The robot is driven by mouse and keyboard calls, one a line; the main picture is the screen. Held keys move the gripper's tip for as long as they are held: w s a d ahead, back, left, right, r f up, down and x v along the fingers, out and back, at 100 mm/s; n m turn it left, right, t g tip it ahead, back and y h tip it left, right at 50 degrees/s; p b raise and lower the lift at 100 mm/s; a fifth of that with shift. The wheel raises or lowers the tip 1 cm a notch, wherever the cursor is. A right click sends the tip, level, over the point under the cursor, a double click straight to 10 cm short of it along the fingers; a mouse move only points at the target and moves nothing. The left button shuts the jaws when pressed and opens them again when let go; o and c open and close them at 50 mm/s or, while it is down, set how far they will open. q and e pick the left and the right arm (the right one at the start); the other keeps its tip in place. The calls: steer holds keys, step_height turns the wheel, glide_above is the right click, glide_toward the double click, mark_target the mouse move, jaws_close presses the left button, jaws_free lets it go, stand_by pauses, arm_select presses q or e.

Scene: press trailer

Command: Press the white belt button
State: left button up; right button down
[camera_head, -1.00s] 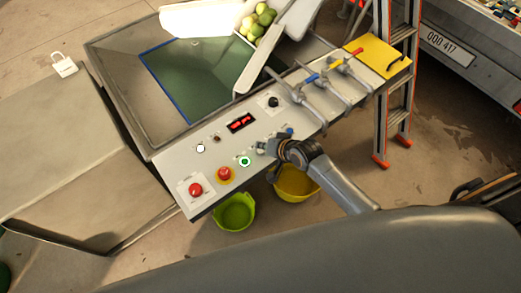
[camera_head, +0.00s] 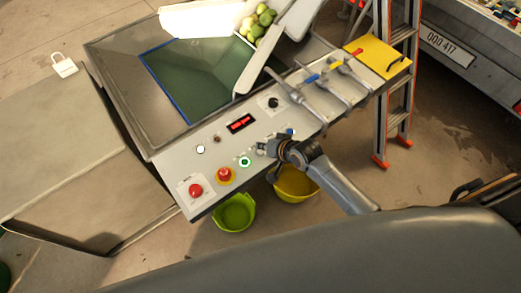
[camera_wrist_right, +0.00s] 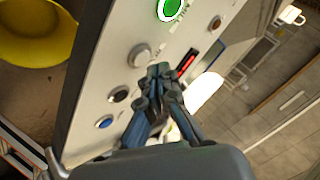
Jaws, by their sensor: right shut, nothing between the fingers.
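A sloping grey control panel (camera_head: 178,165) carries several buttons. A pale, whitish button (camera_wrist_right: 139,56) sits just beside my right gripper's fingertips in the wrist view. In the head view, the gripper partly covers that area. A smaller white round button or lamp (camera_head: 200,149) is farther left on the panel. I cannot read which label says belt. My right gripper (camera_head: 264,149) is shut and empty, low over the panel between the green button (camera_head: 245,161) and the blue button (camera_head: 290,131). Its fingertips (camera_wrist_right: 160,70) also show in the wrist view; contact cannot be told. My left gripper is not in view.
A ladder (camera_head: 401,90) stands right.

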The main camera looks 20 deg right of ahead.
steer(key=shift+f, duration=0.4)
